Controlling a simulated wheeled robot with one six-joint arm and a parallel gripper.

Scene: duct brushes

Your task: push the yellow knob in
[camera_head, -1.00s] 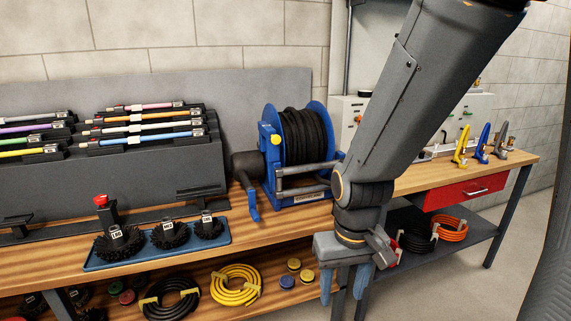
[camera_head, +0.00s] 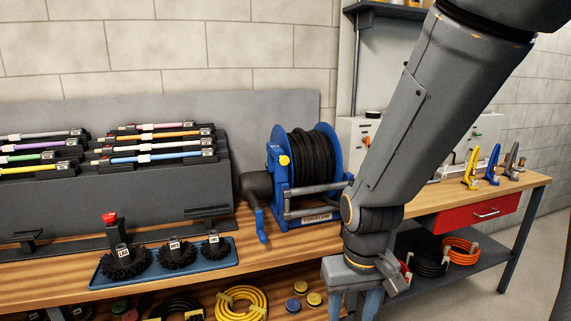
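The yellow knob (camera_head: 284,160) is a small round knob on the upper left of the blue hose reel's frame (camera_head: 277,187). The reel (camera_head: 312,157) is wound with black hose and stands on the wooden bench, with a blue crank handle (camera_head: 260,225) at its lower left. My gripper (camera_head: 353,304) points down in front of the bench, below and right of the knob and well apart from it. Its two blue fingers are spread with nothing seen between them. The fingertips are cut off by the bottom edge of the picture.
A blue tray (camera_head: 108,279) with black round brushes lies left of the reel. A dark rack (camera_head: 108,190) of coloured rods stands behind it. Yellow, blue and grey clamp-like tools (camera_head: 492,166) stand at the right, above a red drawer (camera_head: 480,214). My arm covers the bench right of the reel.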

